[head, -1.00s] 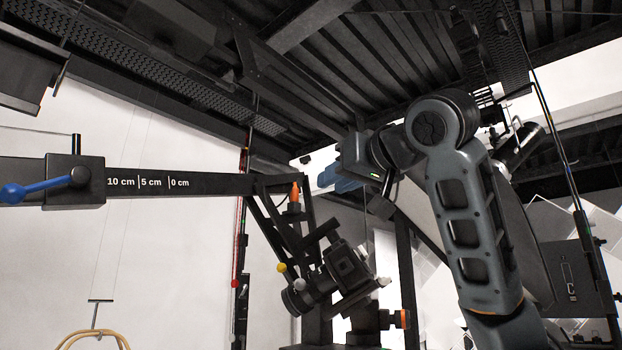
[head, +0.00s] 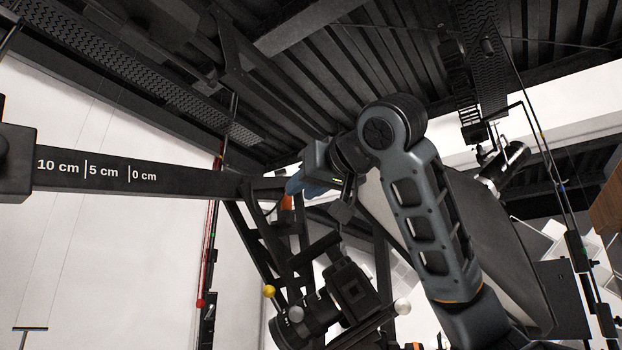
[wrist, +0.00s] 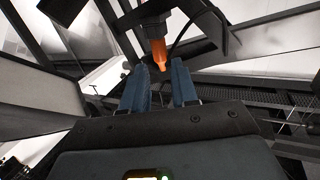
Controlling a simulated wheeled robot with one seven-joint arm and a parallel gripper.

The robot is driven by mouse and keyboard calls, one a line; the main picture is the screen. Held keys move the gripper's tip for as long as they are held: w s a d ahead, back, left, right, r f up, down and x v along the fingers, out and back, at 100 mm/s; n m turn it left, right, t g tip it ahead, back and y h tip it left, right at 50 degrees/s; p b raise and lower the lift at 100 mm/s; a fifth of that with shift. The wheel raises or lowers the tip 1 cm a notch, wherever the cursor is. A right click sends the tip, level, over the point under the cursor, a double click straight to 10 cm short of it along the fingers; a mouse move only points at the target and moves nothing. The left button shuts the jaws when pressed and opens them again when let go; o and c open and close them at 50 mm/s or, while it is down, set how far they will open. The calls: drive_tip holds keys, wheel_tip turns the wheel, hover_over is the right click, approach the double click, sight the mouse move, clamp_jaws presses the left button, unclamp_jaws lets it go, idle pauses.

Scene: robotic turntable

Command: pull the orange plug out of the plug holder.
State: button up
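The orange plug (wrist: 159,54) sits in its dark plug holder (wrist: 154,22) at the top middle of the wrist view. In the head view only a small part of the orange plug (head: 287,202) shows; my gripper hides the rest. My gripper (wrist: 161,68) is open, with its two blue fingers apart. The plug's narrow end lies between the fingertips, with a gap visible on each side. In the head view my gripper (head: 294,185) is right at the plug, coming from the right.
A black beam (head: 190,180) with centimetre marks runs from the left toward the plug. Dark struts stand close around the holder.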

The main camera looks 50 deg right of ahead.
drive_tip(key=shift+p+x, duration=0.5)
drive_tip(key=shift+x, duration=1.85)
drive_tip(key=shift+c, duration=0.3)
clamp_jaws()
drive_tip(key=shift+r, duration=0.1)
drive_tip(key=shift+r+p, duration=1.4)
drive_tip(key=shift+r, duration=0.6)
drive_tip(key=shift+s, duration=0.1)
